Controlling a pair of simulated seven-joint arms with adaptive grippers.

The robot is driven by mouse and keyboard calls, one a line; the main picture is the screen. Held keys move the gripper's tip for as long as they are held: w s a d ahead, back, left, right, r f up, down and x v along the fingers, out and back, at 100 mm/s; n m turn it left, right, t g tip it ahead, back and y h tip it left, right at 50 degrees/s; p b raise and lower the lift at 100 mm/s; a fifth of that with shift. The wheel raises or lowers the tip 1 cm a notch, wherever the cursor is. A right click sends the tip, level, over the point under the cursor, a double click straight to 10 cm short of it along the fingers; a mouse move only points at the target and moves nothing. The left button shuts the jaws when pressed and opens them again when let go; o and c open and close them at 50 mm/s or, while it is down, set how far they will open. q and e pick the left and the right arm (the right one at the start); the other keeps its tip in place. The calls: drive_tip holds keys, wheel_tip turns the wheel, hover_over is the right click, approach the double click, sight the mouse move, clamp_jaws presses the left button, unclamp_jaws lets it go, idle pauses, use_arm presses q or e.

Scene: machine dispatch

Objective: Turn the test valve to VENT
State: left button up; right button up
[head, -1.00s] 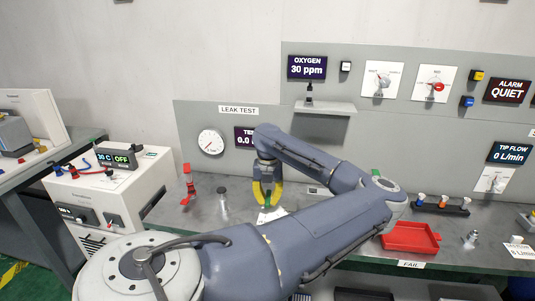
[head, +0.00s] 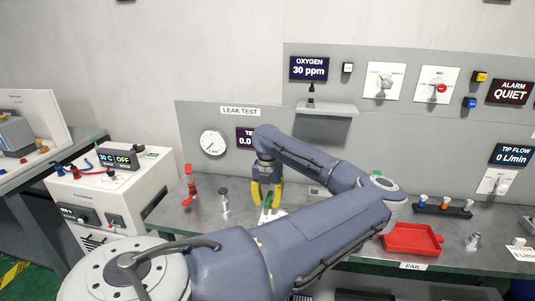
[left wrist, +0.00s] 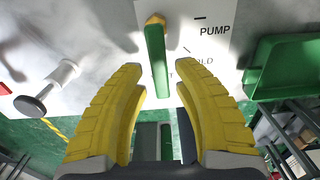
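The test valve's green lever (left wrist: 157,60) shows in the left wrist view, with an orange end at the top, in front of a white label plate (left wrist: 205,15) reading PUMP and, partly hidden, HOLD. No VENT mark can be read in full. In the head view the lever (head: 268,201) is a small green piece on the bench. My left gripper (head: 267,195) is over it, open, with yellow fingers on either side of the lever; in the left wrist view the gripper (left wrist: 160,82) has visible gaps to it. My right gripper is not in view.
A red upright fixture (head: 189,187) and a black-topped metal piece (head: 224,198) stand left of the gripper. A red tray (head: 412,238) sits to the right. A grey panel with a round gauge (head: 212,143) rises behind. A green bin (left wrist: 285,65) shows in the wrist view.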

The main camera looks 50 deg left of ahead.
sight(267, 200)
use_arm(q)
drive_tip(key=shift+o, duration=0.6)
drive_tip(key=shift+r, duration=0.1)
drive_tip(key=shift+w+r, duration=0.1)
drive_tip(key=shift+r, duration=0.15)
wheel_tip(267, 200, up, 11)
drive_tip(key=shift+r, duration=0.2)
